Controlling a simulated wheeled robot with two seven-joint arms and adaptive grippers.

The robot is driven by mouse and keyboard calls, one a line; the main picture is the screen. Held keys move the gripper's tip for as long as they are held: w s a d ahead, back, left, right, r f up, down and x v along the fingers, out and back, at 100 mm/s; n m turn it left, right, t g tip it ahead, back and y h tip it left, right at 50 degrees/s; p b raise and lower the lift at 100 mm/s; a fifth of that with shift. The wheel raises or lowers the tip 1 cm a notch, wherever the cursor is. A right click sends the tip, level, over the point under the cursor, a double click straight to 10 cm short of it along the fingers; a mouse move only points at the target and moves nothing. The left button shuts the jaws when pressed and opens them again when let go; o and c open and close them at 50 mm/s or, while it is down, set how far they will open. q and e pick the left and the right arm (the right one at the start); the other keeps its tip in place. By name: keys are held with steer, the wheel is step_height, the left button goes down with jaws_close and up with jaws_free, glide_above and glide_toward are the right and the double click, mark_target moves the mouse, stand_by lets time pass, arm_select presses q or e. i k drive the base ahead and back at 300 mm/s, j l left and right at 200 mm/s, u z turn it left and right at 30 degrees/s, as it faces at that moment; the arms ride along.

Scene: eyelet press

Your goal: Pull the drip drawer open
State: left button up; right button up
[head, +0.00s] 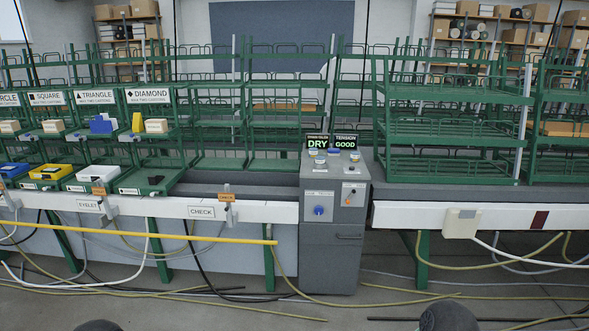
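The grey press cabinet (318,252) stands in the middle, between the left bench and the right bench. On its lower right front is a panel with a dark bar handle (349,237) near its top edge. This looks like the drip drawer (347,265), and its front appears flush with the cabinet, so it looks closed. Above it are a blue knob (319,211) and a small light panel with an orange part (354,194). Neither of my grippers shows. Only dark rounded parts, probably of my arms, show at the bottom edge.
Displays reading DRY (322,142) and GOOD (345,142) top the cabinet. A yellow bar (140,234) crosses at left, ending short of the cabinet. Hoses and cables (240,297) lie across the floor in front. A white box (461,223) hangs on the right bench.

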mark_target(310, 233)
steer(key=i+l+z, duration=0.15)
steer(key=i, duration=0.7)
steer(key=i+l+z, duration=0.15)
steer(key=i, duration=0.7)
steer(key=i+l, duration=0.5)
steer(key=i, duration=0.15)
